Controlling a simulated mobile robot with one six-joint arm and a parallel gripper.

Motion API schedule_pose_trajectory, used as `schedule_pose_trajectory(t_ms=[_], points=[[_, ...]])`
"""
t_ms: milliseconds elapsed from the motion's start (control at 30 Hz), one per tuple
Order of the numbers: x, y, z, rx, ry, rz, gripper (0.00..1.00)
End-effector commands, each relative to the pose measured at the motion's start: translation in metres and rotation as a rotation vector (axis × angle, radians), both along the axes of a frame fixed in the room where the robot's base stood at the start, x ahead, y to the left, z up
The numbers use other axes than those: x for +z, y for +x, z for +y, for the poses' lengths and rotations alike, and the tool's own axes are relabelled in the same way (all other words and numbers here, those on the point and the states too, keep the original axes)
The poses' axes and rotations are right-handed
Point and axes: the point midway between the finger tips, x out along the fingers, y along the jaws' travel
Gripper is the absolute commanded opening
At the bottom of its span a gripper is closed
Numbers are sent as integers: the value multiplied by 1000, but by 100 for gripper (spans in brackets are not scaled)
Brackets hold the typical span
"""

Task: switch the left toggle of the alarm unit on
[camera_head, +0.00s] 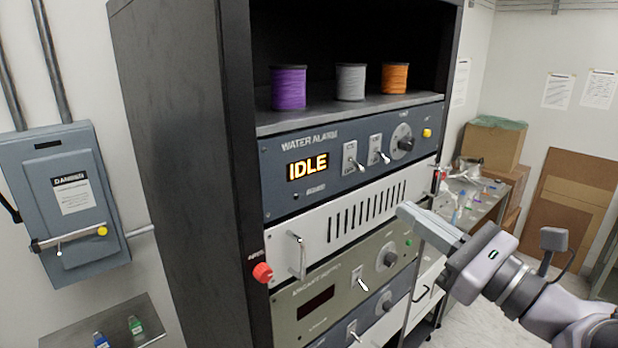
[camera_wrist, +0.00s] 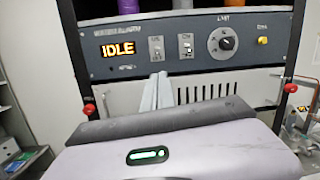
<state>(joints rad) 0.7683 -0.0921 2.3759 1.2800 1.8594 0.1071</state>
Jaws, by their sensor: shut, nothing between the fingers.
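The alarm unit (camera_head: 330,185) is a dark blue rack panel labelled WATER ALARM, with a lit orange IDLE display (camera_head: 307,167). Its left toggle (camera_head: 355,161) and right toggle (camera_head: 380,152) are small metal levers that both appear to point down. In the wrist view the left toggle (camera_wrist: 157,50) is above the fingertips, with the right toggle (camera_wrist: 188,46) beside it. My gripper (camera_head: 403,209) is shut and empty, in front of the rack and below the alarm unit. In the wrist view the gripper fingers (camera_wrist: 158,78) point toward the panel, apart from the toggles.
A round knob (camera_head: 402,144) and a yellow button (camera_head: 427,133) sit right of the toggles. Spools (camera_head: 351,82) stand on the shelf above. Below are a vented white panel (camera_head: 365,215) with a handle, a green unit (camera_head: 345,292) and a red knob (camera_head: 262,272).

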Motion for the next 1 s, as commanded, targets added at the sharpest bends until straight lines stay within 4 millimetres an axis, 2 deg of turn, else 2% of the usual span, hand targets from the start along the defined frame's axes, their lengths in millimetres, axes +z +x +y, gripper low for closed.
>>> schedule_pose_trajectory(t_ms=[167, 400, 533, 700, 1000], points=[[7, 17, 13, 7, -2, 0, 0], [17, 57, 39, 6, -2, 1, 0], [20, 72, 49, 5, -1, 0, 0], [20, 81, 54, 3, -2, 2, 0], [20, 82, 54, 1, -2, 1, 0]])
